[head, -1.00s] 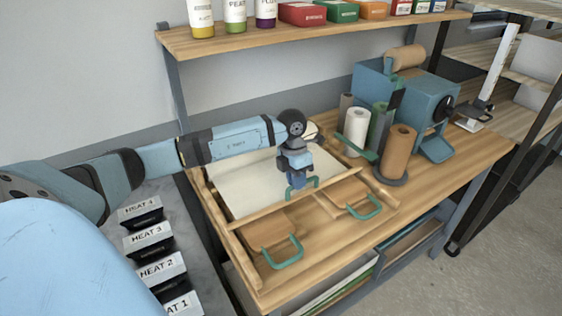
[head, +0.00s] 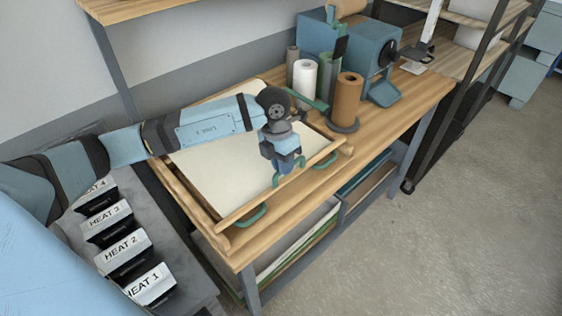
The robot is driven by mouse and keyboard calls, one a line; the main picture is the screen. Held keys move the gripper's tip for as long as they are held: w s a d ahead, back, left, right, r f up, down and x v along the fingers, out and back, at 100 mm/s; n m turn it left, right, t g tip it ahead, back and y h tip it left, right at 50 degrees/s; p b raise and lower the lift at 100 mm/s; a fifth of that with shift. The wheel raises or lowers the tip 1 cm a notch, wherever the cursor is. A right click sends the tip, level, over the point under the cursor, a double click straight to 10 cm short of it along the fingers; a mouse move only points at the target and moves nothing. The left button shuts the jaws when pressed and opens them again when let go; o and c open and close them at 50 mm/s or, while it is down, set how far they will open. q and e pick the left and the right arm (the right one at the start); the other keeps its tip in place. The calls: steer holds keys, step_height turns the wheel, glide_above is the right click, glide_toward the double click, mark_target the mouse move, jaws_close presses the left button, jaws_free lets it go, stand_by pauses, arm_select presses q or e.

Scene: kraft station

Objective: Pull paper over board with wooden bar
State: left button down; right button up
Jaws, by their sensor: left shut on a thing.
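The wooden bar (head: 240,206) lies across the front part of the wooden frame on the table. A cream paper sheet (head: 215,182) spreads flat behind the bar. My left gripper (head: 284,173) is shut on the green handle in the middle of the bar. Two more green handles, one at the left (head: 250,216) and one at the right (head: 324,160), stick out at the front of the bar. The brown boards they belong to are hidden under the paper and bar. My left arm covers part of the paper. My right gripper is not in view.
Paper rolls, including a brown roll (head: 347,98) and a white roll (head: 304,80), stand behind the frame at the right. A blue machine (head: 375,50) stands beyond them. Black HEAT-labelled boxes (head: 122,250) stand at the left. The table's front strip (head: 290,212) is bare.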

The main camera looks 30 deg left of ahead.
arm_select(q)
steer(key=c, duration=1.1)
jaws_free()
steer(key=a+r, duration=0.1)
steer(key=r, duration=0.3)
steer(key=r+b, duration=0.1)
steer(key=r, duration=0.4)
steer(key=a+r, duration=0.1)
steer(key=r, duration=0.3)
steer(key=shift+w+a+r, duration=0.3)
steer(key=shift+w+r, duration=0.05)
steer(key=shift+w, duration=0.05)
